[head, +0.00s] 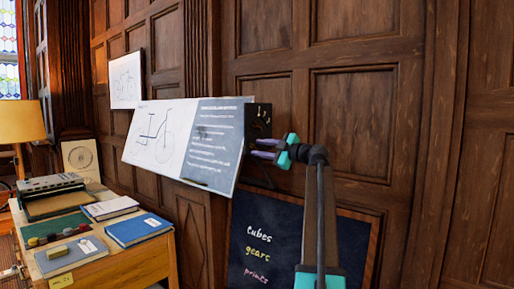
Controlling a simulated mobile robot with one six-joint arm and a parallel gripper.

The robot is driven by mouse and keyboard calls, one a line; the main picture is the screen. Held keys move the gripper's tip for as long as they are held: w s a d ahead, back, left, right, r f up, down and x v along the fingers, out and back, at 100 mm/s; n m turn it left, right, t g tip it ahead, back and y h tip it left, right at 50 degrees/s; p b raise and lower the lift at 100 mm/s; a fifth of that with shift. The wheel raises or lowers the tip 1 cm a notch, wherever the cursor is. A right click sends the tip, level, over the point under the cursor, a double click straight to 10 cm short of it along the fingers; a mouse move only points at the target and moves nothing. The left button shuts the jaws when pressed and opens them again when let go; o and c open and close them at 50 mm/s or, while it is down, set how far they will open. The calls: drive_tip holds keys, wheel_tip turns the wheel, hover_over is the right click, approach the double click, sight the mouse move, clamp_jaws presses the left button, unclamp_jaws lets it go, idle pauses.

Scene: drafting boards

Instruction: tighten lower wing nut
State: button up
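A tilted drafting board (212,140) with a line drawing on its left part and a grey panel of writing on its right part stands before the wall. A dark bracket (258,119) with small pale marks is at its right edge. My gripper (257,148) points left at the lower part of this bracket. Its two purple fingers lie one above the other with a narrow gap between them. The fingertips are at or very close to the bracket. I cannot make out the lower wing nut, nor whether anything is between the fingers.
A wooden desk (130,262) at the left holds a blue book (139,230), other books, a grey device (50,183) and a lamp (21,122). A chalkboard (262,240) with coloured words stands below my gripper. Panelled wall (355,120) is close behind.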

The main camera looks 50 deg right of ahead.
drive_tip(key=shift+w, duration=0.6)
drive_tip(key=shift+c, duration=0.5)
